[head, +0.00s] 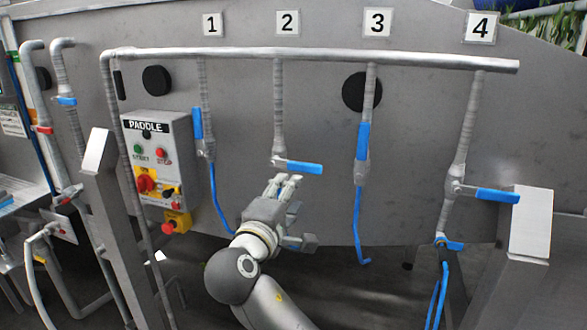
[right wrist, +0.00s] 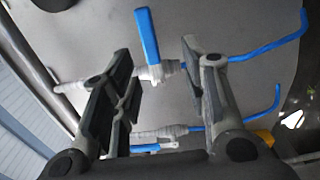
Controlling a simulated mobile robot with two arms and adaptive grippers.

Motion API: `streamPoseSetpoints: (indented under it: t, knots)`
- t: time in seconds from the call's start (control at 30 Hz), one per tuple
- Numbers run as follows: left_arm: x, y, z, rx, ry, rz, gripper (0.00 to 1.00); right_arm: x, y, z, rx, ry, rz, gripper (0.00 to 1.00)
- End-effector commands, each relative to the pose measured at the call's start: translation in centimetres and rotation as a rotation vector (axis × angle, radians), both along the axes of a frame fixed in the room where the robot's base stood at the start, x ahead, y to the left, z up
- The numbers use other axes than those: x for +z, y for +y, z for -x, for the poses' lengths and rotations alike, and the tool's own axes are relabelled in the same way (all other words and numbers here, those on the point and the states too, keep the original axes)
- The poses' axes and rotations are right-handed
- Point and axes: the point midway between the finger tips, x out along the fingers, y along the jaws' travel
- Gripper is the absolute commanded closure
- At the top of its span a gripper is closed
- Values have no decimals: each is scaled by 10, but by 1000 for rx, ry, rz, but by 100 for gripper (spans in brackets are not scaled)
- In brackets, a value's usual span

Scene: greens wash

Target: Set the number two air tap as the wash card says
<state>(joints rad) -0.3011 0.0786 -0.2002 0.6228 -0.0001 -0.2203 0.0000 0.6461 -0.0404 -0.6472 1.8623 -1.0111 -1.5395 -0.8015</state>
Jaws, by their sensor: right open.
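The number two air tap (head: 279,160) hangs under the 2 plate (head: 287,22). Its blue lever (head: 298,167) points right, crosswise to its vertical pipe. My right gripper (head: 283,184) is open just below the tap, in front of the panel. In the right wrist view the tap's blue lever (right wrist: 147,36) shows between the open fingers (right wrist: 160,62), with no finger seen closed on it. The hose below this tap is mostly hidden by my gripper in the head view. My left gripper is out of view. No readable wash card shows.
Tap one's lever (head: 197,124) and tap three's lever (head: 362,141) lie along their pipes. Tap four's lever (head: 497,196) points right, crosswise. A PADDLE control box (head: 180,150) with buttons stands left of tap one. Grey posts (head: 530,222) stand at both sides.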

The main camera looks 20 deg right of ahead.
Motion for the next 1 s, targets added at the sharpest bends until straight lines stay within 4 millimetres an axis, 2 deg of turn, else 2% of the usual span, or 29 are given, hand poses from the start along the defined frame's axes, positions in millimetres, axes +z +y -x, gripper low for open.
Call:
streamPoseSetpoints:
  t: [0.03,0.17,0.63,0.8,1.0]
  knots:
    - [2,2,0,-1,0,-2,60,12,-1,5,-9,-16,0,59]
    - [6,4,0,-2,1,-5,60,21,-6,5,-22,-27,5,59]
    - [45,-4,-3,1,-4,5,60,23,-51,-63,-20,-24,4,59]
    - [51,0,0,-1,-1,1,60,20,-60,-77,-19,-24,3,59]
    - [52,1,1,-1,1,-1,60,18,-63,-81,-18,-25,0,59]
